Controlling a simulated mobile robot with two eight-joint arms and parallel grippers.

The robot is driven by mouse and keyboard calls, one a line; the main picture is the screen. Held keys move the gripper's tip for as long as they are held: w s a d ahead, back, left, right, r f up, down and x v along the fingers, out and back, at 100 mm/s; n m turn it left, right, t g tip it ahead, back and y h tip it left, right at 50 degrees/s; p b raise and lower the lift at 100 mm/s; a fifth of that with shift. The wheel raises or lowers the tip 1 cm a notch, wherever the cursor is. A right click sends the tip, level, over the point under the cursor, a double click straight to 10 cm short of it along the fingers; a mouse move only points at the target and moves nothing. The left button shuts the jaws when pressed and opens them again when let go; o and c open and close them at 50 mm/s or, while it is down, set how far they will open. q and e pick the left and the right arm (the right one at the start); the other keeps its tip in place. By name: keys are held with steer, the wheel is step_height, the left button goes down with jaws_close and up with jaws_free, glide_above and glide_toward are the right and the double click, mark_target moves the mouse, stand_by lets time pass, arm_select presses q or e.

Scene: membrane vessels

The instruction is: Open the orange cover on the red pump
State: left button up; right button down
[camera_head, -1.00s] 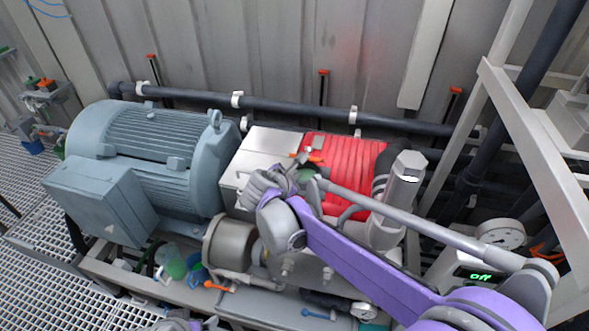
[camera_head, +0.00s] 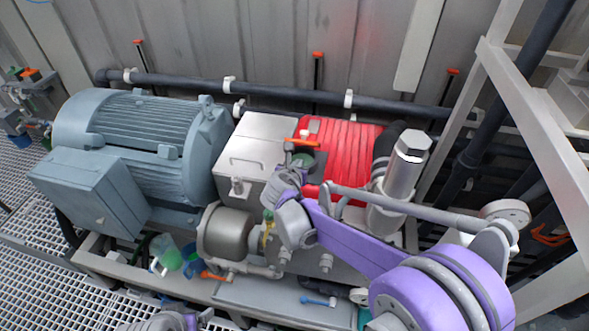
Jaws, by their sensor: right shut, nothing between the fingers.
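The red pump (camera_head: 345,150) is a ribbed red block right of the silver metal box. A thin orange piece (camera_head: 302,143), which looks like the orange cover, shows at the pump's upper left edge, seen nearly edge-on. My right gripper (camera_head: 303,166) is at the pump's left side, just below the orange piece. It is shut and holds nothing; whether it touches the orange piece I cannot tell. My purple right arm hides the pump's lower front. Part of my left gripper (camera_head: 172,322) shows at the bottom edge; its fingers are cut off.
A large blue-grey motor (camera_head: 135,150) stands at left, beside the silver box (camera_head: 255,155). A steel cylinder (camera_head: 405,165) stands right of the pump. A dark pipe (camera_head: 290,92) runs behind. Orange (camera_head: 215,276) and blue (camera_head: 318,301) valve handles lie in front. A pale frame post (camera_head: 535,130) stands at right.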

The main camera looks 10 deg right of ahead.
steer(key=shift+w+d+r+p, duration=0.25)
steer(key=shift+w+r, duration=0.35)
steer(key=shift+r, duration=0.15)
steer(key=shift+w+d+r+p, duration=0.15)
steer(key=shift+w+d+r, duration=0.05)
steer(key=shift+w+r, duration=0.5)
arm_select(q)
steer(key=shift+w+r, duration=0.15)
steer(key=shift+r, duration=0.35)
arm_select(e)
steer(key=shift+s, duration=0.1)
arm_select(q)
steer(key=shift+d+r, duration=0.1)
steer(key=shift+d, duration=0.05)
arm_select(e)
steer(key=shift+a+r, duration=0.1)
steer(key=shift+r, duration=0.05)
